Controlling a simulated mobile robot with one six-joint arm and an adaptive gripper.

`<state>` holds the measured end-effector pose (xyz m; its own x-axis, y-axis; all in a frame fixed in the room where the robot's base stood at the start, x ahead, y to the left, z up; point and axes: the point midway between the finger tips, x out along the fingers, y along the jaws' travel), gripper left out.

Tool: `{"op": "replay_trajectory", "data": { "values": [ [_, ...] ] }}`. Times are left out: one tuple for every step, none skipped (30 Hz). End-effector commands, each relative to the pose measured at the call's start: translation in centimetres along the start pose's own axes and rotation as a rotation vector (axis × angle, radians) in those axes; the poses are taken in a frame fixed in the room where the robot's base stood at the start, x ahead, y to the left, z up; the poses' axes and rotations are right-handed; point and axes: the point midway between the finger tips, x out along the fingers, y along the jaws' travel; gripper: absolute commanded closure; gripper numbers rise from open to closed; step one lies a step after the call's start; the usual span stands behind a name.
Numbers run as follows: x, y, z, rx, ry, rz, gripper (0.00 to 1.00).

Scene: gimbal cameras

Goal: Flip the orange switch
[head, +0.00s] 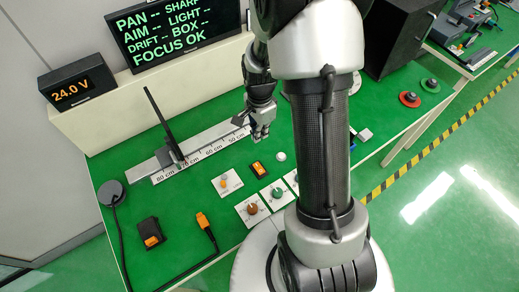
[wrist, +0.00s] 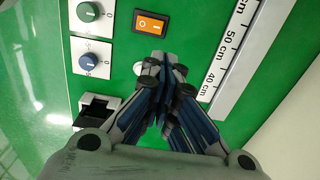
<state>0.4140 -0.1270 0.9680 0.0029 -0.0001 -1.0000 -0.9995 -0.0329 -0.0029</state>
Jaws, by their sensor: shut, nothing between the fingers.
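The orange switch (wrist: 151,23) is a rocker in a dark frame with I and O marks, near the top of the wrist view. In the head view the orange switch (head: 259,169) lies on the green table. My gripper (wrist: 160,64) is shut and empty, its fingertips just below the switch in the wrist view and apart from it in the picture. In the head view my gripper (head: 260,136) hangs over the table between the ruler and the switch. Which side of the rocker is pressed I cannot tell.
A green knob (wrist: 88,11) and a blue knob (wrist: 90,61) on white plates are beside the switch. The ruler rail (head: 205,148) lies behind. An orange connector (head: 204,221) and a black box (head: 149,233) lie at front left.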

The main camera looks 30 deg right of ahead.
Motion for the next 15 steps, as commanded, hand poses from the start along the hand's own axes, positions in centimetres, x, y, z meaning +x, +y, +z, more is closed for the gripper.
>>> {"op": "replay_trajectory", "data": {
  "values": [
    [0.6,0.1,0.0,-0.001,-0.001,0.003,1.0],
    [0.9,0.1,0.1,-0.001,-0.001,0.004,1.0],
    [1.5,0.1,0.1,-0.001,-0.001,0.004,1.0],
    [1.9,0.1,0.1,-0.001,-0.001,0.003,1.0],
    [2.5,0.1,0.1,-0.001,-0.002,0.004,1.0],
    [3.3,0.1,0.1,-0.001,-0.002,0.005,1.0],
    [4.0,0.1,0.1,-0.001,-0.002,0.005,1.0],
    [4.7,0.1,0.1,-0.001,-0.002,0.005,1.0],
    [5.6,0.2,0.1,-0.001,-0.002,0.006,1.0],
    [6.2,0.1,0.1,-0.001,-0.002,0.005,1.0],
    [6.9,0.2,0.1,-0.001,-0.002,0.006,1.0],
    [7.8,0.1,0.1,-0.001,-0.002,0.005,1.0],
    [8.4,0.1,0.1,-0.001,-0.002,0.005,1.0],
    [9.1,0.1,0.1,-0.001,-0.002,0.005,1.0],
    [9.8,0.1,0.1,-0.001,-0.001,0.004,1.0]
  ]
}}
